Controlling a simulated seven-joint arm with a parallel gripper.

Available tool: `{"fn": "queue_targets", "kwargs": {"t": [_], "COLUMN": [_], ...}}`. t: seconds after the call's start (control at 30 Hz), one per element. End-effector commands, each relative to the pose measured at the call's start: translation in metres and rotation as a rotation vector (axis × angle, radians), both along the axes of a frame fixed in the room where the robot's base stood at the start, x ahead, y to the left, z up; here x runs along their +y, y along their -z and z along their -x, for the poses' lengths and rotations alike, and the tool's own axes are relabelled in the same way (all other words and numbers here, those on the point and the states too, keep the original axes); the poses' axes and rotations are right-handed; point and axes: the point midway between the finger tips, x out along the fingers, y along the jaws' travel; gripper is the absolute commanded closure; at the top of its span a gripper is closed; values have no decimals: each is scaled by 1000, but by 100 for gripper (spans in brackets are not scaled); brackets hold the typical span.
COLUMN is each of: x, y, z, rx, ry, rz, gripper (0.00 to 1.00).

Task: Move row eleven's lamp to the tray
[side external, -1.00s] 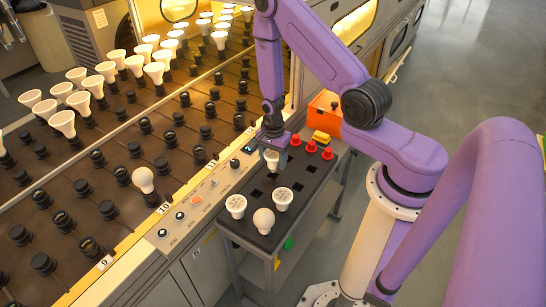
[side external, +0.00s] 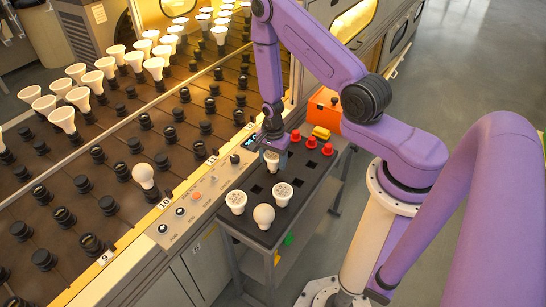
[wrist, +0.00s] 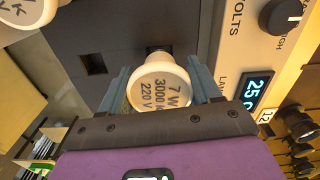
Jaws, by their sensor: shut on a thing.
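My gripper (side external: 273,150) is shut on a white reflector lamp (side external: 272,161) at the tray's far part. In the wrist view the lamp's face (wrist: 160,88) shows "7 W 3000 K 220 V" between the two fingers. Its narrow base points toward a square slot of the dark tray (side external: 310,181); I cannot tell whether it has entered.
A round bulb (side external: 143,175) stands in row ten. Several reflector lamps fill the rack's back. Red caps (side external: 298,150), a yellow block (side external: 321,132) and an orange bin (side external: 323,111) sit beyond the tray. The control panel (side external: 195,205) borders the tray. Another empty slot (wrist: 92,63) lies beside the held lamp.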

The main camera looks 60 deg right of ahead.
Motion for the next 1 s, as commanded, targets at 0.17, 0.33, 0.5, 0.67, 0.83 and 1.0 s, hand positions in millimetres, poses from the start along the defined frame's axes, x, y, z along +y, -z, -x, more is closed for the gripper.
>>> {"fn": "queue_targets", "kwargs": {"t": [0.17, 0.33, 0.5, 0.67, 0.83, 1.0], "x": [0, 0, 0, 0, 0, 0], "y": [5, 9, 13, 16, 16, 16], "z": [0, 0, 0, -1, 0, 0], "rx": [0, -1, 0, -1, -1, -1], "ry": [0, 0, 0, 0, 0, 0], "rz": [0, 0, 0, 0, 0, 0], "gripper": [68, 68, 68, 28, 8, 8]}}
